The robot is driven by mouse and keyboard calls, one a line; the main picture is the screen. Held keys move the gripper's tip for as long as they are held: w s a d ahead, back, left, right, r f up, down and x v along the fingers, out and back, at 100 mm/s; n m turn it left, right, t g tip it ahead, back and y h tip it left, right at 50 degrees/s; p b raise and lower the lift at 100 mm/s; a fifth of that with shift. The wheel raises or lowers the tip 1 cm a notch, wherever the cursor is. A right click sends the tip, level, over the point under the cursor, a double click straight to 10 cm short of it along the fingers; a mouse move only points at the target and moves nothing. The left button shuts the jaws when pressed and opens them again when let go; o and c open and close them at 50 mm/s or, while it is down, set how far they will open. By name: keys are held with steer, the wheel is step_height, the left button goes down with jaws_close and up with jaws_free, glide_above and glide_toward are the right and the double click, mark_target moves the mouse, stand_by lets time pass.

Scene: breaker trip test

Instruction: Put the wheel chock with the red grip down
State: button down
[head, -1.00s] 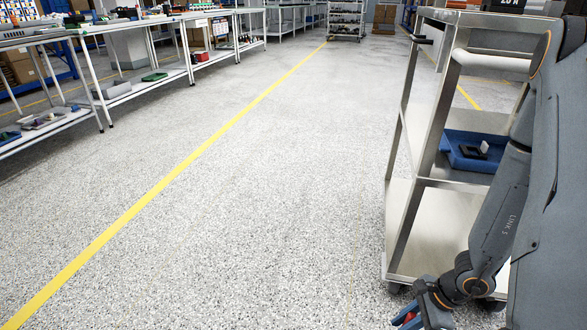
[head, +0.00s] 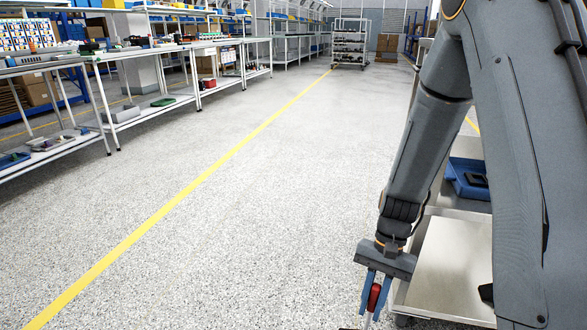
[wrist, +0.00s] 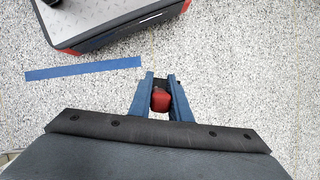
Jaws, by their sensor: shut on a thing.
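My gripper (head: 370,292) is low at the bottom right of the head view, fingers pointing down. Its blue fingers are shut on the red grip of the wheel chock (head: 374,297). Below the grip only a thin pale piece shows before the picture's lower edge cuts it off. In the wrist view the red grip (wrist: 160,101) sits between the two fingers (wrist: 160,92), with a small dark part beyond it. The rest of the chock is hidden, and I cannot tell whether it touches the floor.
A blue strip (wrist: 83,68) lies on the speckled floor, left of the fingers in the wrist view. A metal cart (head: 447,262) with a blue tray (head: 462,180) stands close behind my arm. Benches (head: 180,102) line the left; open floor (head: 240,220) lies between, crossed by a yellow line.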

steer(key=r+n, duration=0.2)
steer(key=w+r+n+h, duration=0.1)
steer(key=r, duration=0.1)
steer(key=d+r+n+h, duration=0.1)
steer(key=r+n, duration=0.1)
steer(key=shift+w+r+n+g, duration=0.15)
steer(key=shift+r+n+g, duration=0.1)
steer(key=shift+n+g, duration=0.05)
steer(key=shift+w+d+r+n, duration=0.1)
steer(key=shift+d+r+n, duration=0.15)
steer(key=shift+r, duration=0.3)
step_height(320, 180, up, 9)
steer(key=p, duration=1.5)
step_height(320, 180, up, 10)
steer(key=p, duration=1.6)
glide_above(379, 285)
steer(key=s, duration=0.3)
steer(key=shift+w+f, duration=0.15)
steer(key=shift+w, duration=0.05)
